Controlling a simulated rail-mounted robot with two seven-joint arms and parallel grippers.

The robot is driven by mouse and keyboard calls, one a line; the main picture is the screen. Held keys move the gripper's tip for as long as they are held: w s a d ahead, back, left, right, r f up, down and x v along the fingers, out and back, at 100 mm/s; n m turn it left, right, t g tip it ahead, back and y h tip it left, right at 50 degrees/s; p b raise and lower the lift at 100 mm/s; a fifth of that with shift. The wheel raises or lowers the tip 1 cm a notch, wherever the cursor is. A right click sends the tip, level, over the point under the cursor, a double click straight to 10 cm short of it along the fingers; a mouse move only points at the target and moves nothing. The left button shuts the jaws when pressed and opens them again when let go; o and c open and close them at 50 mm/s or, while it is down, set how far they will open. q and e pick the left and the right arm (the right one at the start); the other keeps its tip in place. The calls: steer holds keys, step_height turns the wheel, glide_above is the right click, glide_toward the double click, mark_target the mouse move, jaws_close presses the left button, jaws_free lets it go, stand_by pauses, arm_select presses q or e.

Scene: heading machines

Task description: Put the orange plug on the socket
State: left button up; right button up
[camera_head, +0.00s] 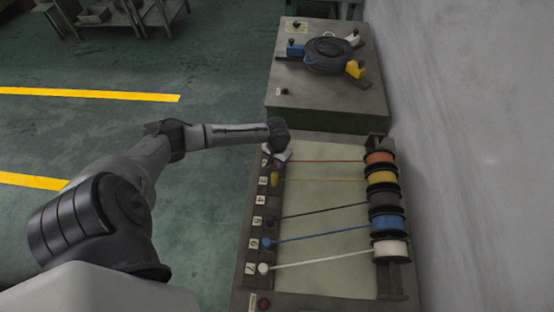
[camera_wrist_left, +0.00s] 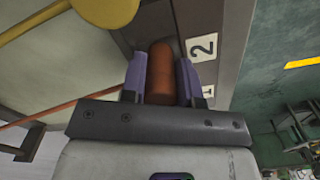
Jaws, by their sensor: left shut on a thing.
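My left gripper (camera_head: 277,153) is at the far end of the numbered strip (camera_head: 259,201) on the machine panel. In the left wrist view its two fingers (camera_wrist_left: 161,82) are shut on the orange plug (camera_wrist_left: 160,65), one on each side. The plug's rounded end lies on or close over the strip beside the label 2 (camera_wrist_left: 203,48); whether it touches a socket I cannot tell. The plug is hidden behind the gripper in the head view. Its orange cord (camera_head: 330,161) runs to the orange spool (camera_head: 380,158). My right gripper is not in view.
A yellow plug (camera_head: 275,180) sits close by at label 3. Dark, blue (camera_head: 267,243) and white (camera_head: 264,268) plugs sit nearer, their cords crossing the pale panel (camera_head: 330,215). A second machine (camera_head: 327,100) stands behind; a wall (camera_head: 470,150) is at right.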

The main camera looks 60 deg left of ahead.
arm_select(q)
steer(key=shift+f, duration=0.15)
steer(key=o, duration=0.9)
steer(key=shift+o, duration=0.2)
step_height(320, 180, up, 11)
steer(key=shift+f+p, duration=0.1)
steer(key=shift+p, duration=0.55)
steer(key=shift+r, duration=0.8)
